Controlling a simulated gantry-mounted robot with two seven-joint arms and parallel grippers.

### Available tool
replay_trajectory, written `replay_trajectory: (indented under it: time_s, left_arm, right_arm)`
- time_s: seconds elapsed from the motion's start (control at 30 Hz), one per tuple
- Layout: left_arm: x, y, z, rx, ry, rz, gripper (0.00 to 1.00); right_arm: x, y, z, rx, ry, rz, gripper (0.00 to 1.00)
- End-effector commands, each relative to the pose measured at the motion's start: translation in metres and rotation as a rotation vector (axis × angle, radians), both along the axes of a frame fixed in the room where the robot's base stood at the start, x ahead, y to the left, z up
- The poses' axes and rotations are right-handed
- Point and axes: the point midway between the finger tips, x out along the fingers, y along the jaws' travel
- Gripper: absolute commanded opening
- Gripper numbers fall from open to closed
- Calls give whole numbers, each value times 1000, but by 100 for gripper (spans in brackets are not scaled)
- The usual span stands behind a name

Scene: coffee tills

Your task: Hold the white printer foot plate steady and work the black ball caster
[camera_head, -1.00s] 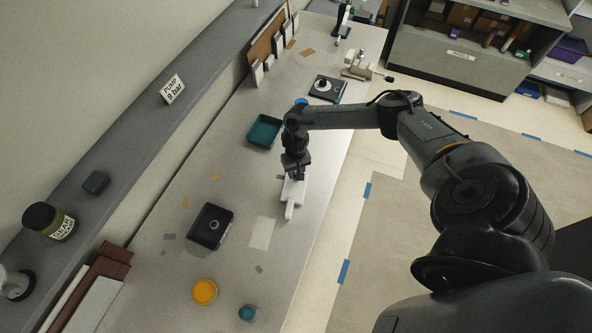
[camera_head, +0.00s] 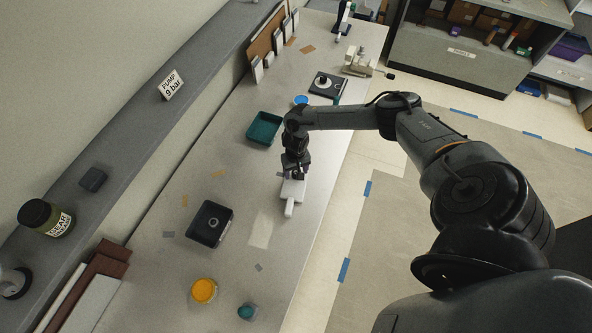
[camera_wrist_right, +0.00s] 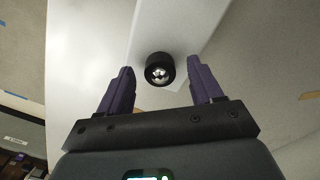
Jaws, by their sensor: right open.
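The white printer foot plate (camera_head: 291,192) lies on the grey counter, near its right edge. In the right wrist view the white plate (camera_wrist_right: 195,25) runs up behind the fingers. The black ball caster (camera_wrist_right: 160,69), a short black cylinder with a shiny ball in its end, is on the plate. My right gripper (camera_wrist_right: 162,78) is open, one purple-grey finger on each side of the caster with gaps visible. In the head view my right gripper (camera_head: 294,174) is over the plate's far end and hides the caster. My left gripper is not in view.
A black box (camera_head: 210,223) and a teal tray (camera_head: 264,129) are left of the plate. A yellow tub (camera_head: 204,290) and a small teal pot (camera_head: 246,311) stand near the front. A black scale-like device (camera_head: 327,84) lies further back. The counter around the plate is mostly clear.

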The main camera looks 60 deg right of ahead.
Motion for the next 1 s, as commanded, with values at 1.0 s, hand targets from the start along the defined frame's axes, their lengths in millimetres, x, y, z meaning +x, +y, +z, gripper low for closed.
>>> replay_trajectory:
  time_s: [1.0]
  left_arm:
    - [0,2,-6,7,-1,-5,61]
  right_arm:
    - [1,0,103,1,-1,0,65]
